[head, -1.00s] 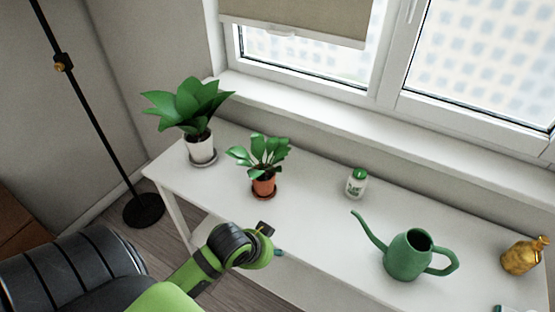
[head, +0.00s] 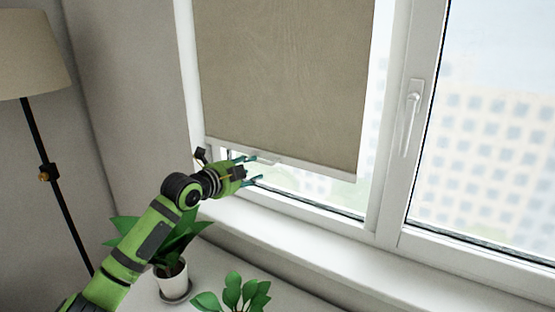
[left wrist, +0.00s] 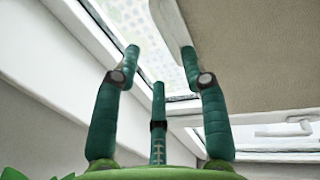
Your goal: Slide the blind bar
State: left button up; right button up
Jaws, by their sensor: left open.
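The beige roller blind (head: 285,85) hangs partly lowered over the left window pane. Its pale blind bar (head: 315,170) runs along the bottom edge, sloping down to the right in the head view. My left gripper (head: 255,170) is open at the left part of the bar, its teal fingers pointing right towards the bar's small handle, which they partly hide. In the left wrist view the gripper (left wrist: 165,65) has its fingers spread with nothing between them.
A large potted plant (head: 172,277) stands below my left forearm, with a smaller plant (head: 240,292) to its right. The white window sill (head: 290,235) lies below the gripper. A floor lamp (head: 35,55) stands at the left. A window handle (head: 411,115) is right of the blind.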

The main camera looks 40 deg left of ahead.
aim_at(260, 162)
pick_arm(q)
jog(key=shift+w+a+r+p, duration=0.15)
jog(key=shift+r+p, duration=0.5)
jog(key=shift+r, duration=0.1)
jog(key=shift+p+x, duration=0.6)
jog(key=shift+x, duration=0.5)
jog(key=x, duration=0.1)
jog(key=p+x, duration=0.1)
jog(key=x, duration=0.1)
jog(key=shift+f, duration=0.3)
grip_shut()
pick_arm(e)
jog(key=s+r, duration=0.1)
jog(key=s, duration=0.1)
jog(key=s+r, duration=0.2)
jog(key=shift+d+r, duration=0.15)
jog(key=shift+d, duration=0.25)
